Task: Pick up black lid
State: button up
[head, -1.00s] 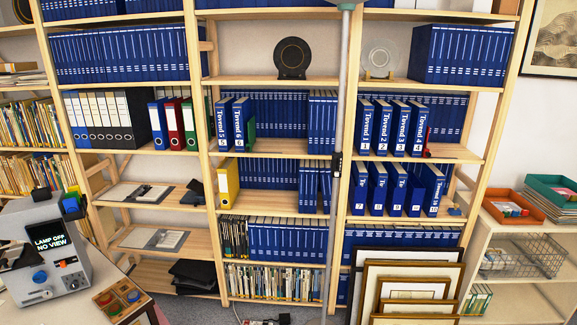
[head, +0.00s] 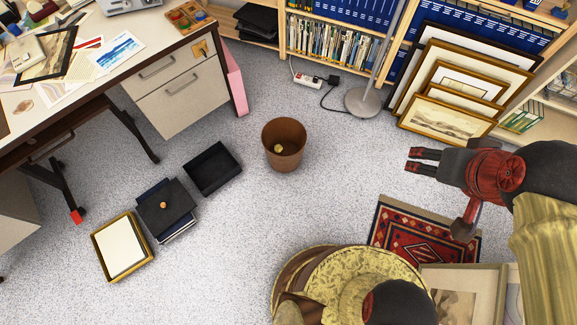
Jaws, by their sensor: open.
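The black lid (head: 168,212) is a flat dark square with a small orange knob on top. It lies on the floor at the left, on a stack of blue and white books or papers (head: 180,236). An open black box (head: 212,168) sits just beyond it to the upper right. My gripper (head: 411,161) is at the right, pointing left with two dark fingers apart and nothing between them. It is far to the right of the lid and does not touch it.
A brown waste bin (head: 284,146) stands between lid and gripper. A yellow-framed box of paper (head: 121,246) lies left of the lid. The desk (head: 170,95) is at upper left, framed prints (head: 450,112) at upper right, a red rug (head: 425,238) below my gripper. Carpet is clear mid-floor.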

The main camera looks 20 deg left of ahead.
aim_at(168, 204)
jog(key=k+l, duration=0.5)
jog(key=u, duration=2.35)
jog(key=i+u, duration=0.2)
jog(key=i, duration=0.6)
jog(key=i+l+u, duration=0.1)
jog(key=i+u, duration=0.15)
jog(key=i, duration=0.6)
